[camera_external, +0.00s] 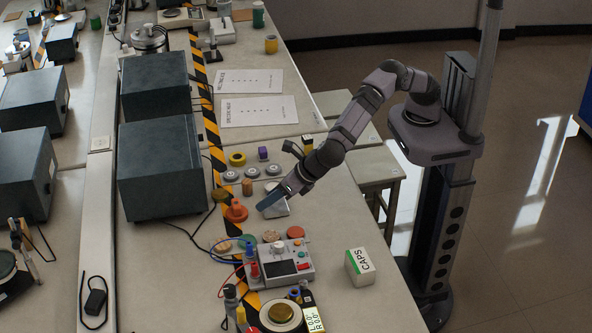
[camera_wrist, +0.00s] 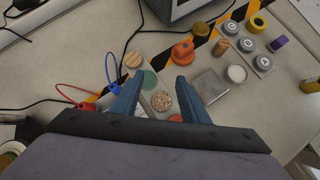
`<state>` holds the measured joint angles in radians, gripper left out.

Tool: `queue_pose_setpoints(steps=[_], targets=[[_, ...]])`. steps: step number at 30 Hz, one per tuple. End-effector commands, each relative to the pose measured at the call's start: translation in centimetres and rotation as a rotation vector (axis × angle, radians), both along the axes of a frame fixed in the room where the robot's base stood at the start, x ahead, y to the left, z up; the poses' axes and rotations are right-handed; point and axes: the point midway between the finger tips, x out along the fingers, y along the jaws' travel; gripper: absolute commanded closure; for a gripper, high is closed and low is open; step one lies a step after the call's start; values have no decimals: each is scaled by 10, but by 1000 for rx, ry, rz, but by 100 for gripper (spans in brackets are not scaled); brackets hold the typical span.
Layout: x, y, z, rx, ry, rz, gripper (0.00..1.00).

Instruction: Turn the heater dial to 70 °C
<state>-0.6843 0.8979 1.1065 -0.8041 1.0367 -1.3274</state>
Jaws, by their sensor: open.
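My gripper (camera_external: 270,203) is open and empty above the bench; in the wrist view its two blue fingers (camera_wrist: 158,80) stand apart over a row of coloured discs. A small light grey block (camera_external: 277,208) is partly hidden behind my gripper; in the wrist view it shows as a grey box (camera_wrist: 211,86) with a pale round knob (camera_wrist: 236,73) at its right, apart from the fingers. No temperature marks are legible, and I cannot tell which knob is the heater dial.
An orange knob-like piece (camera_external: 236,211) stands left of my gripper. Red and blue cables (camera_external: 232,265) run to the control box. A CAPS carton (camera_external: 360,267) stands at right. Large dark boxes (camera_external: 160,170) fill the left side. The bench's right strip is mostly clear.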

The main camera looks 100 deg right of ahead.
Motion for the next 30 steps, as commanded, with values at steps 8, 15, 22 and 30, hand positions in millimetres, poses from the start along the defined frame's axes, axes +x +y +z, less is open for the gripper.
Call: queue_pose_setpoints(steps=[8,15,22,30], targets=[[-36,79,-14,151,277,346,59],[-38,86,-15,42,329,592,59],[-38,86,-15,7,340,646,59],[-32,85,-30,7,342,643,59]])
